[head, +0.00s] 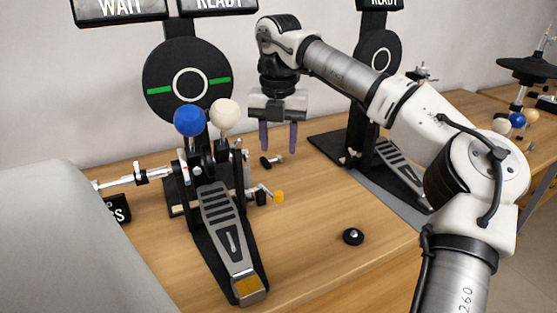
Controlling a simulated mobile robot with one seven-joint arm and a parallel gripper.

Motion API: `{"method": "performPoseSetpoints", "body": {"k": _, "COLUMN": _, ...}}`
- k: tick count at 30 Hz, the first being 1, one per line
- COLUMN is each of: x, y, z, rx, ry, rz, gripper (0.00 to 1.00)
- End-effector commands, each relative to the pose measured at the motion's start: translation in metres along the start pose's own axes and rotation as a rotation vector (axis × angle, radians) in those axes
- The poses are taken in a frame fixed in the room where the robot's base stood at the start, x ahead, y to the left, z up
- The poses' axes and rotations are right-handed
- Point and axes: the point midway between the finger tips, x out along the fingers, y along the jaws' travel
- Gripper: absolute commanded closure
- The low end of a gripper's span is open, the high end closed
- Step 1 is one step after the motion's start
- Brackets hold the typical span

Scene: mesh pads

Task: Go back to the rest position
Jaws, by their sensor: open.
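My gripper (278,137) hangs over the wooden table, between the two pedal stands. Its two purple fingers point down and are apart, with nothing between them. A drum pedal (222,215) with a grey ribbed footboard stands left of my gripper. It has a blue ball beater (189,121) and a white ball beater (225,113). Behind it is a round black pad (160,82) with a white ring and green bars. A second pedal (398,165) and a black pad (391,50) stand to the right, partly hidden by my arm.
A small black dumbbell-shaped part (272,161) lies below and behind my gripper. A black round knob (353,237) lies at the front of the table (310,210). Signs reading WAIT (120,8) and READY (225,4) stand at the top. A grey rounded shape fills the lower left.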

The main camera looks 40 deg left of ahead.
Motion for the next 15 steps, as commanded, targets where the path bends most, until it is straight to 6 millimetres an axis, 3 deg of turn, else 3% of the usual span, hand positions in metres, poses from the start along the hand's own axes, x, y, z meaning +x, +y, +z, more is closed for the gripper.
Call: {"method": "performPoseSetpoints", "body": {"k": 15, "x": -0.0081, "y": -0.0002, "z": -0.0001, "rx": 0.001, "ry": 0.001, "rz": 0.0, "gripper": 0.57}}
